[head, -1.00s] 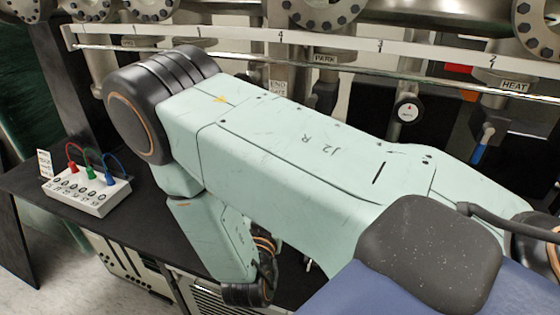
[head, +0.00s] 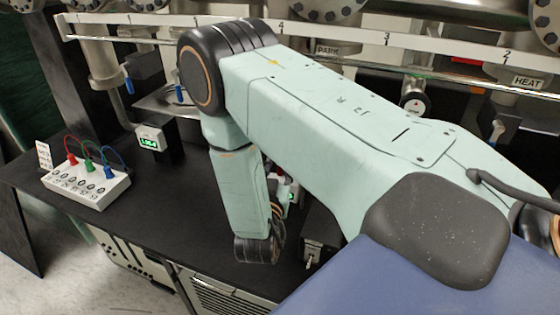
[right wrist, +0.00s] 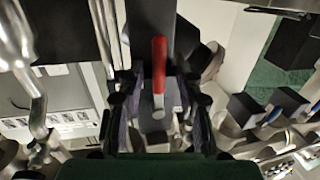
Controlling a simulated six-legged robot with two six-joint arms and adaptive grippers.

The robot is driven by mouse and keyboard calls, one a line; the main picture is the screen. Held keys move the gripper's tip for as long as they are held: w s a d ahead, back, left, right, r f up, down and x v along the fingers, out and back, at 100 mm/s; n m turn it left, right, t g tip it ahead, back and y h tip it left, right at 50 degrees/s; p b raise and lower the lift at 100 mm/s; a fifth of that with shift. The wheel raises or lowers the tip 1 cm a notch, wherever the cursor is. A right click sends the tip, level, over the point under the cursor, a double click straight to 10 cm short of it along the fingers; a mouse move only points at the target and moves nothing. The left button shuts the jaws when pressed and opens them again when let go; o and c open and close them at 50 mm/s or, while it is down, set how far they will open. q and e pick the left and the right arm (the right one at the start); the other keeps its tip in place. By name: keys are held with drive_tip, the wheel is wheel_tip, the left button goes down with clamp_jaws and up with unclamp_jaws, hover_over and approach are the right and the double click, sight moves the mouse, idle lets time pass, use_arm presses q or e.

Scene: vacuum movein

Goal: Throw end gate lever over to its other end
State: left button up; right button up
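A lever with a red handle (right wrist: 158,65) and a pale metal lower end shows in the right wrist view. It points up in the picture, and its label is not in view. My right gripper (right wrist: 160,108) has its dark fingers apart, one on each side of the lever's lower part; I see no clear contact. In the head view my right arm crosses the middle and hides its gripper and the END GATE spot on the panel. My left gripper is not in view.
A white socket box (head: 86,185) with coloured leads stands on the black bench (head: 140,235). A small green-lit display (head: 150,139) is behind it.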

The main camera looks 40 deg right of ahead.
drive_tip(key=shift+w+d, duration=0.4)
drive_tip(key=shift+d, duration=0.4)
drive_tip(key=shift+w+a, duration=0.1)
drive_tip(key=shift+a, duration=0.2)
drive_tip(key=c, duration=0.5)
drive_tip(key=shift+d, duration=0.15)
clamp_jaws()
